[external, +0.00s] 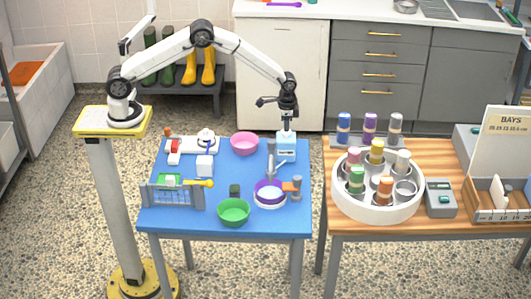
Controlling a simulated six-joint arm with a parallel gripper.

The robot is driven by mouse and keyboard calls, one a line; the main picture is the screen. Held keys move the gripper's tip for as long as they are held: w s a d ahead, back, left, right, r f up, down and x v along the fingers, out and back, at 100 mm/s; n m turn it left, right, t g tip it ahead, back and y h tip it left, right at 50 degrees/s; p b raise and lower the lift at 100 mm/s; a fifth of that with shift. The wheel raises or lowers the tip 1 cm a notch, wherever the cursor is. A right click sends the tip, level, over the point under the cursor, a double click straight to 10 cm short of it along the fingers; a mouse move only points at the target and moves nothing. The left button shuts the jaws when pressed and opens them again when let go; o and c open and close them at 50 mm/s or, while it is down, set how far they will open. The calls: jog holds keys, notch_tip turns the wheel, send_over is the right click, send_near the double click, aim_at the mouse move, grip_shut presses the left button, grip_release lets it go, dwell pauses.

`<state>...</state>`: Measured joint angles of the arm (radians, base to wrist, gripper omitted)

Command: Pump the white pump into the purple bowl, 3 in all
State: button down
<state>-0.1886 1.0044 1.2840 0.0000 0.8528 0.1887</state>
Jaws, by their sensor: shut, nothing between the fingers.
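My gripper (286,132) points down, shut and empty, directly over the pale body. Whether it touches the top is too small to tell. The pump's head is hidden or too small to make out.
A pink bowl (244,143) and a green bowl (233,211) stand on the blue table (215,180). A grey rack (172,197) is at front left. An orange piece and a grey cylinder (297,186) sit right of the purple bowl. A round white tray (347,205) holds several bottles on the wooden table.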

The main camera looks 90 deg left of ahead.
jog(key=shift+r, duration=1.65)
jog(key=shift+f, duration=1.6)
jog(key=shift+r, duration=1.65)
jog(key=shift+f, duration=1.65)
dwell(0.4)
jog(key=shift+r, duration=1.65)
